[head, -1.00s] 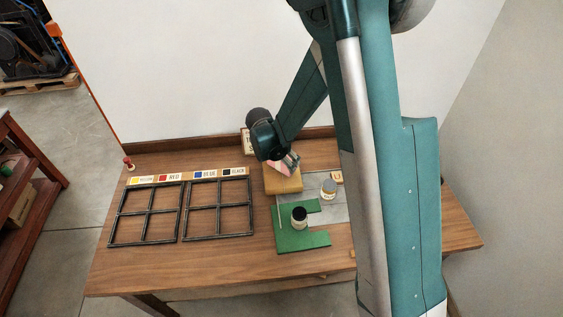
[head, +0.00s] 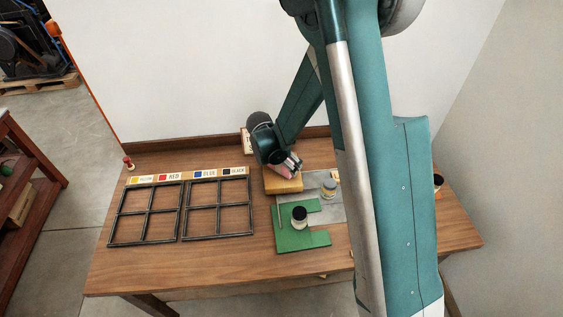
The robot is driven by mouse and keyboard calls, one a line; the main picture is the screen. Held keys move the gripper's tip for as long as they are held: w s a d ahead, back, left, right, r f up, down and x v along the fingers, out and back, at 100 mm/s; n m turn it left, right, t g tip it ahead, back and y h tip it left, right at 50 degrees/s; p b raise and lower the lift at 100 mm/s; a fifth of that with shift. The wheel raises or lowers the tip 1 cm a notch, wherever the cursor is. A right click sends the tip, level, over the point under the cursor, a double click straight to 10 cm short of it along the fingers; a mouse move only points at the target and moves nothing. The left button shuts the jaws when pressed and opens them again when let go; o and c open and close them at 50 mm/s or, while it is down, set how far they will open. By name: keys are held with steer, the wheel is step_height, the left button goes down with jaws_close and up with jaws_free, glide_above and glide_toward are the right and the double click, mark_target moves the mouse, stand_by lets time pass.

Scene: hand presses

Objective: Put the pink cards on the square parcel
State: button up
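The tan square parcel (head: 283,187) sits on the table near the middle, at the upper left edge of a grey plate. Something pink, seemingly the pink cards (head: 286,174), shows just above the parcel's top. My gripper (head: 292,165) is over the parcel's back part, right at the pink cards. The fingers are small and partly overlap the pink. I cannot tell whether they are closed on the cards, or whether the cards touch the parcel.
Two black four-pane frames (head: 150,213) (head: 219,207) lie at left below colour labels (head: 187,175). A green board (head: 290,237) bears a black-lidded jar (head: 300,217). A grey-lidded jar (head: 329,189) stands on the grey plate (head: 325,211). A dark-topped jar (head: 438,182) stands at right.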

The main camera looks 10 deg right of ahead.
steer(key=shift+r, duration=0.25)
steer(key=v, duration=1.2)
stand_by(0.4)
stand_by(0.7)
steer(key=s+d+r+m+t+y, duration=0.1)
steer(key=s+d+r+m, duration=0.45)
steer(key=s+r, duration=0.2)
steer(key=s+d+r+m+y, duration=0.1)
steer(key=s+d+r+m, duration=0.3)
steer(key=s+r+m, duration=0.4)
steer(key=s+d+r+m+t, duration=0.1)
steer(key=s+d+r+m, duration=0.1)
steer(key=s+m, duration=0.4)
steer(key=s+d+r+m+t+y, duration=0.1)
steer(key=s+d+r+m+t, duration=0.1)
steer(key=s+m, duration=0.5)
steer(key=shift+s+d+r, duration=0.7)
steer(key=shift+s+d, duration=0.2)
steer(key=shift+s, duration=0.35)
